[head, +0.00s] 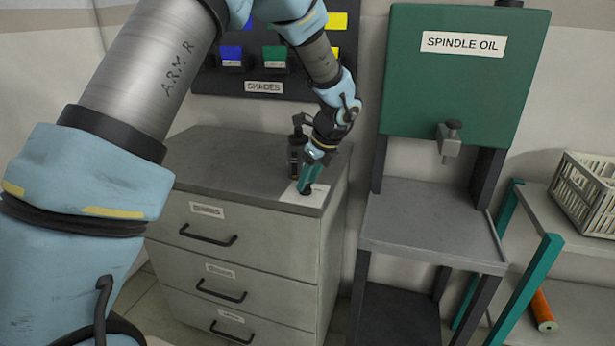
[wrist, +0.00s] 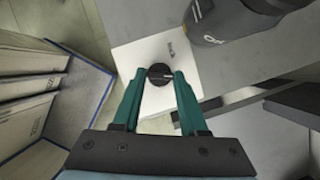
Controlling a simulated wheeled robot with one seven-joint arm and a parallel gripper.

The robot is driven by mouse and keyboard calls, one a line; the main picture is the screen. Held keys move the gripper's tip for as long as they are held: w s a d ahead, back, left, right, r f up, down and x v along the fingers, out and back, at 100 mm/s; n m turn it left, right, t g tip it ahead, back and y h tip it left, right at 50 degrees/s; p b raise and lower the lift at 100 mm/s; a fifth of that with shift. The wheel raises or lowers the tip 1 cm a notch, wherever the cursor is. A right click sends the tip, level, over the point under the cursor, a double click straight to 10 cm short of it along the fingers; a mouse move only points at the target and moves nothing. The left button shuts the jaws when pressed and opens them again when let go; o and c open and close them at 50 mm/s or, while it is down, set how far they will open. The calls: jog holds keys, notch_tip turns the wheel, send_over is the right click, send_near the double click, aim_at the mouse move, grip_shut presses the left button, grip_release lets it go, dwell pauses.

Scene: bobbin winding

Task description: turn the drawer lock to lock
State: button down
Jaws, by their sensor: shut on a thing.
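The drawer lock is a round black knob (wrist: 160,74) on a white plate (wrist: 137,55), which lies on top of the grey drawer cabinet. A pale mark on the knob points right in the wrist view. Small lettering on the plate is too small to read. My gripper (wrist: 160,80) has its teal fingers on either side of the knob and is shut on it. In the head view my gripper (head: 309,184) reaches down to the cabinet's front right corner, and its fingers partly hide the knob. The cabinet's drawers (head: 230,225) look closed.
A dark bottle (head: 296,158) stands on the cabinet just behind my gripper; it shows close by in the wrist view (wrist: 245,18). A green spindle oil tank (head: 465,85) on a grey stand is to the right. The cabinet top's left part (head: 215,150) is clear.

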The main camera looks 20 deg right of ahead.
jog(key=n, duration=0.2)
jog(key=n+g+y+p, duration=0.1)
jog(key=n, duration=0.1)
jog(key=n+p, duration=0.1)
jog(key=n, duration=0.1)
jog(key=shift+w+d+n+g+y, duration=0.15)
jog(key=shift+d+n+g+y, duration=0.15)
jog(key=shift+g+y, duration=0.1)
jog(key=n+g+p, duration=0.1)
jog(key=n, duration=0.2)
jog(key=shift+w+y, duration=0.15)
jog(key=shift+y, duration=0.15)
jog(key=shift+w+n+g+p, duration=0.1)
jog(key=shift+n+g+p, duration=0.45)
jog(key=shift+n, duration=1.25)
jog(key=shift+n+g, duration=0.25)
jog(key=shift+n, duration=0.05)
jog(key=shift+c, duration=2.2)
grip_release()
jog(key=b+v, duration=0.3)
jog(key=v, duration=0.7)
jog(key=shift+d+r, duration=0.3)
jog(key=shift+r, duration=0.05)
